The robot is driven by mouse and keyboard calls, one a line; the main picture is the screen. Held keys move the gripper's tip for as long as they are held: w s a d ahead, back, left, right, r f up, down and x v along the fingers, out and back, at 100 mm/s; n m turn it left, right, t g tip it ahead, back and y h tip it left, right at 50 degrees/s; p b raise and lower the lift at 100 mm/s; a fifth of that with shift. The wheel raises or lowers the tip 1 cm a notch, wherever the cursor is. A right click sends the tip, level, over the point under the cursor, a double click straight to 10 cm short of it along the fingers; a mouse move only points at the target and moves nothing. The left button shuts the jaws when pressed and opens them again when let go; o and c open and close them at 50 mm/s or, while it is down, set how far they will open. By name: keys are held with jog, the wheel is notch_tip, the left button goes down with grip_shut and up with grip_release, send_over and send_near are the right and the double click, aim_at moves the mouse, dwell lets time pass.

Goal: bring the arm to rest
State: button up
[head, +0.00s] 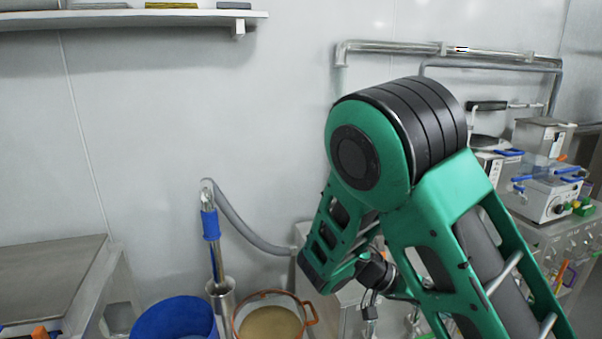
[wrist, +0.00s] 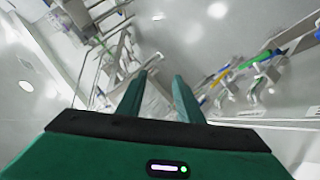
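My green arm (head: 440,215) is raised and bent at a black-banded joint in the right half of the head view. Its lower links run down behind and to the right. My gripper (wrist: 160,78) shows in the wrist view with its two green fingers apart and nothing between them. In the head view I cannot make out the fingertips.
A blue tub (head: 175,318) and a copper-rimmed pot (head: 270,322) with tan contents stand at the bottom centre, near a grey hose (head: 238,222). A counter with equipment (head: 545,190) is at right, a steel table (head: 50,270) at left, a wall shelf (head: 130,18) above.

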jog(key=s+d+r+n+g+y, duration=0.15)
jog(key=s+d+r+y, duration=0.25)
jog(key=s+d+y, duration=0.45)
jog(key=s+r+n+t+y, duration=0.2)
jog(key=s+r+t+y, duration=0.1)
jog(key=s, duration=1)
jog(key=shift+d+r, duration=0.35)
jog(key=shift+r, duration=0.35)
